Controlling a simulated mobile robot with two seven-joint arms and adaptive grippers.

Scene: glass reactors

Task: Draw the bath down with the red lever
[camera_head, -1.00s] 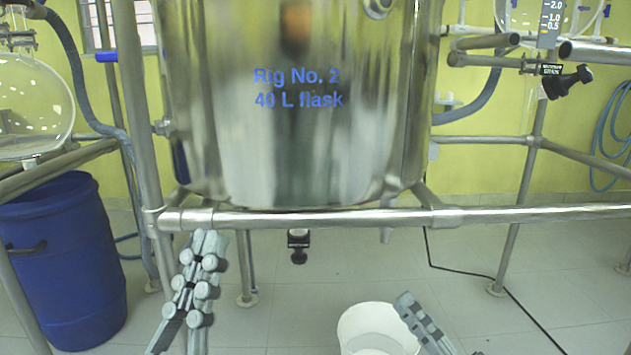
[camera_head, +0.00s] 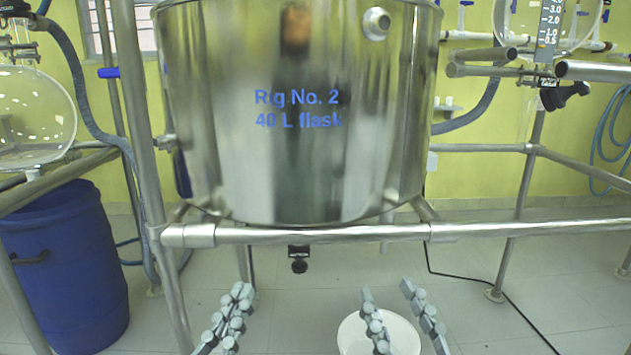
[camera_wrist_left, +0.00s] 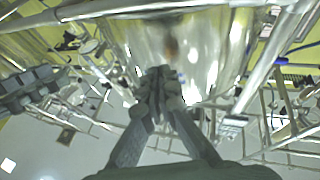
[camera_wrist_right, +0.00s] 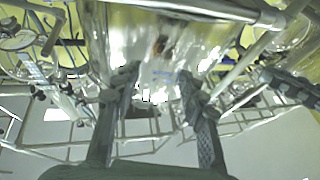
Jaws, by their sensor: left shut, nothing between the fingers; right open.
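The bath is a shiny steel vessel (camera_head: 230,165) with blue lettering, held above a horizontal steel rail. A dark outlet fitting (camera_head: 299,262) hangs below it; no red lever can be made out on it. My left gripper (camera_head: 241,290) is shut and empty, below the rail and left of the fitting; it also shows in the left wrist view (camera_wrist_left: 158,72). My right gripper (camera_head: 386,288) is open and empty, below the rail and right of the fitting, with its fingers apart in the right wrist view (camera_wrist_right: 158,80). A white bucket (camera_head: 408,338) stands on the floor, partly hidden behind the right fingers.
The steel rail (camera_head: 330,235) crosses in front, joined to an upright (camera_head: 133,120) at left. A blue drum (camera_head: 65,265) stands at left. Glass flasks (camera_head: 35,115) hang at both sides. A black cable runs over the floor at right. Floor between the grippers looks clear.

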